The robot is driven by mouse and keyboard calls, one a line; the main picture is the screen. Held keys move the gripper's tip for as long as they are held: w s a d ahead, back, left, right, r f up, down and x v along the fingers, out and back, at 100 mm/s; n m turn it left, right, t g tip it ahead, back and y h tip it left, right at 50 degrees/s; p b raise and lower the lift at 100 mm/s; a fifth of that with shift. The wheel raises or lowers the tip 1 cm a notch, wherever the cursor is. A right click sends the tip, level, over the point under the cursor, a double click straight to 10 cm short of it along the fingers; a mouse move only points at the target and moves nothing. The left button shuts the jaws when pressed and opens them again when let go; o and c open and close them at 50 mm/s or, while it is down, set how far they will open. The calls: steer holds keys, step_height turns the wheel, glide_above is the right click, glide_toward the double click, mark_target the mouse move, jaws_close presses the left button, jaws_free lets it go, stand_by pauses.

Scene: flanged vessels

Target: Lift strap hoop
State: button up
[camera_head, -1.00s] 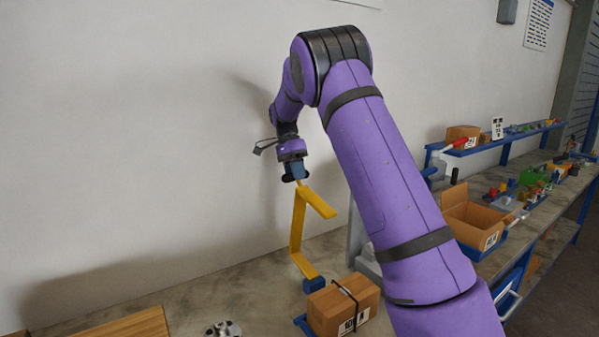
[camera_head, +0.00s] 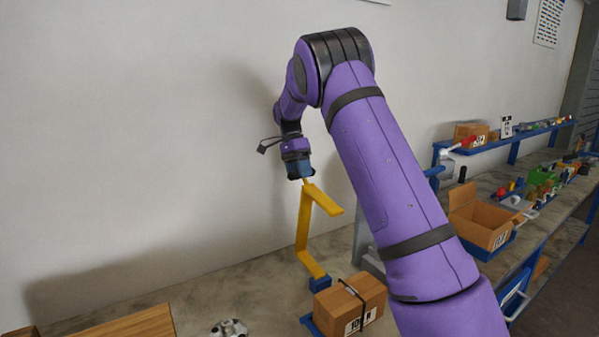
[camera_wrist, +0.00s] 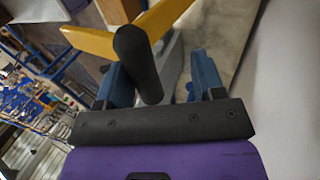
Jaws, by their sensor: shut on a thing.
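The strap hoop (camera_head: 303,224) is a yellow C-shaped bar with arms at its top and bottom. Its lower end meets a blue block (camera_head: 320,283) beside the carton; I cannot tell whether it rests on it. My gripper (camera_head: 302,175) is at the hoop's upper end, shut on it. In the wrist view, my gripper's blue fingers (camera_wrist: 160,82) stand on either side of a black cylinder (camera_wrist: 137,62), with the yellow hoop (camera_wrist: 98,42) just beyond. The exact contact is partly hidden.
A strapped brown carton (camera_head: 340,306) sits in a blue tray just right of the hoop's foot. An open carton (camera_head: 478,220) and small parts lie on the bench at right. A white wall (camera_head: 150,130) stands behind. A wooden board (camera_head: 130,325) lies at front left.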

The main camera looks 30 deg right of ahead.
steer(key=shift+a, duration=0.1)
stand_by(0.3)
steer(key=v, duration=1)
steer(key=shift+r, duration=0.35)
steer(key=shift+r, duration=0.1)
steer(key=s+a+r+n+t, duration=0.25)
steer(key=s+r+n, duration=0.2)
steer(key=s, duration=0.65)
steer(key=s+a+r+n+t, duration=0.25)
steer(key=s+r+n, duration=0.2)
steer(key=s, duration=0.65)
steer(key=s+a+f+n+t, duration=0.1)
steer(key=s+a+f+n, duration=0.1)
steer(key=s, duration=0.6)
steer(key=s+a+f+n+t, duration=0.2)
steer(key=s+f+n, duration=0.1)
steer(key=s, duration=0.5)
steer(key=s+a+f+n+t, duration=0.1)
steer(key=s+a+f+n, duration=0.2)
steer(key=s, duration=0.5)
steer(key=shift+f+n+t, duration=0.3)
steer(key=shift+f+t, duration=0.1)
steer(key=shift+f, duration=0.05)
